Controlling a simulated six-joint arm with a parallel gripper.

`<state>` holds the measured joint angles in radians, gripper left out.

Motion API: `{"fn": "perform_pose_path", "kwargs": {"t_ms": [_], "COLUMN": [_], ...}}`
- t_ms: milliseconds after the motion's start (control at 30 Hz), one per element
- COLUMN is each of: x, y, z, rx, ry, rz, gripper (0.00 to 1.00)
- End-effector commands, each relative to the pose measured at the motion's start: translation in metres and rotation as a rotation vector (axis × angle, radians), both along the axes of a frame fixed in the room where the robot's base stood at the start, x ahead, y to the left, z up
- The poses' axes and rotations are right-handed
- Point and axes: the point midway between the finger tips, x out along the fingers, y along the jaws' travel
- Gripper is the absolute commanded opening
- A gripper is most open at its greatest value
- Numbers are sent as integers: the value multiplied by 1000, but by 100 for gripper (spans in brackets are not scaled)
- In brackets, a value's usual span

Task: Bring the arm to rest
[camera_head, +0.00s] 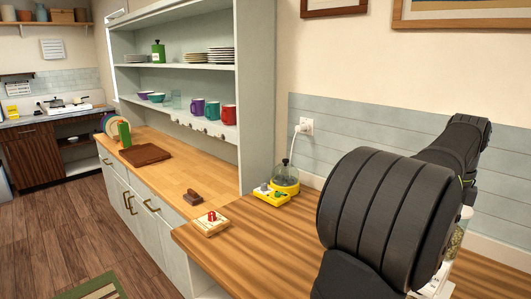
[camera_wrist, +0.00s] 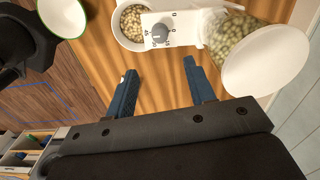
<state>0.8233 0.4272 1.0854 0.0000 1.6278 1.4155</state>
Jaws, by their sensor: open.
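My gripper (camera_wrist: 162,88) shows in the wrist view with its two blue fingers apart and nothing between them. It is above the wooden counter (camera_wrist: 175,75).
A white bowl with a green rim (camera_wrist: 62,15) is at the upper left of the wrist view. In the head view, a yellow-based appliance (camera_head: 285,178), a small board with a red item (camera_head: 211,223) and a brown block (camera_head: 193,197) are on the counters. Shelves (camera_head: 180,62) hold dishes.

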Motion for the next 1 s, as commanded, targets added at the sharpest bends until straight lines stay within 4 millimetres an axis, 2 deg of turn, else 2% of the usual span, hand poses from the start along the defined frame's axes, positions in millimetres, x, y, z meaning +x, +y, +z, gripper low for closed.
{"fn": "perform_pose_path", "kwargs": {"t_ms": [33, 633, 1000], "x": [0, -1, 0], "y": [0, 1, 0], "z": [-11, -132, -127], "rx": [4, 4, 0], "ry": [3, 4, 1], "rz": [0, 2, 311], "gripper": [49, 49, 49]}}
